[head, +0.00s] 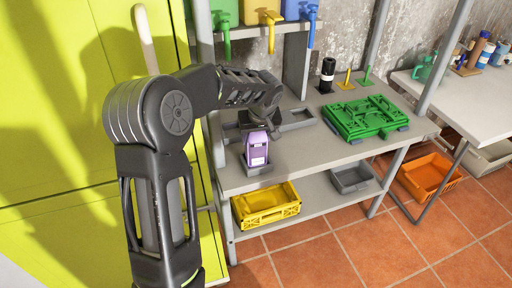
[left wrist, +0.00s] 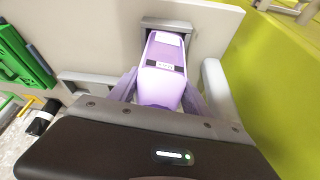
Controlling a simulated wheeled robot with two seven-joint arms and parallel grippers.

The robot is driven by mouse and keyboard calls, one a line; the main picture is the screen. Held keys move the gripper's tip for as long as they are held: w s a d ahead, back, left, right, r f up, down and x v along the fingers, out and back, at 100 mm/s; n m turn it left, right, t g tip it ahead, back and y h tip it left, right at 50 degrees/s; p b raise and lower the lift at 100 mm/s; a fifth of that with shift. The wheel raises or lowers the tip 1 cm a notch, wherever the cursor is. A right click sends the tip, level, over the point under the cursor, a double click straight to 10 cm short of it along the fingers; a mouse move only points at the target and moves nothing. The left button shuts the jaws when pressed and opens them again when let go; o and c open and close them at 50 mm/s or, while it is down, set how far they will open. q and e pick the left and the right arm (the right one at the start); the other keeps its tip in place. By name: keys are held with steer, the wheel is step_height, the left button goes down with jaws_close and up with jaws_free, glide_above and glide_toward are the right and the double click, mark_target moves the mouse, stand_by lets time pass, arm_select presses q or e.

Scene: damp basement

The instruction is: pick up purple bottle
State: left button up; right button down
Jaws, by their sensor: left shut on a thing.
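The purple bottle (head: 257,149) stands at the left front of the grey bench, in a small grey holder (head: 258,168). My left gripper (head: 256,127) reaches it from above and is shut on its upper part. In the left wrist view the purple bottle (left wrist: 164,65) lies between the two fingers of my left gripper (left wrist: 160,95), with its white label showing. The holder (left wrist: 168,24) shows at the bottle's far end there. The part of the bottle under the gripper is hidden. My right gripper is not in view.
A green folded crate (head: 364,117) lies on the bench (head: 305,153) at right, near a black bottle (head: 327,75). A yellow crate (head: 266,206) and a grey bin (head: 350,178) sit on the lower shelf. A yellow-green cabinet (head: 60,150) stands close at left.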

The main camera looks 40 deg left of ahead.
arm_select(q)
jaws_close()
stand_by(0.5)
step_height(320, 180, up, 10)
steer(key=shift+r+b, duration=0.1)
steer(key=shift+b, duration=0.35)
stand_by(0.4)
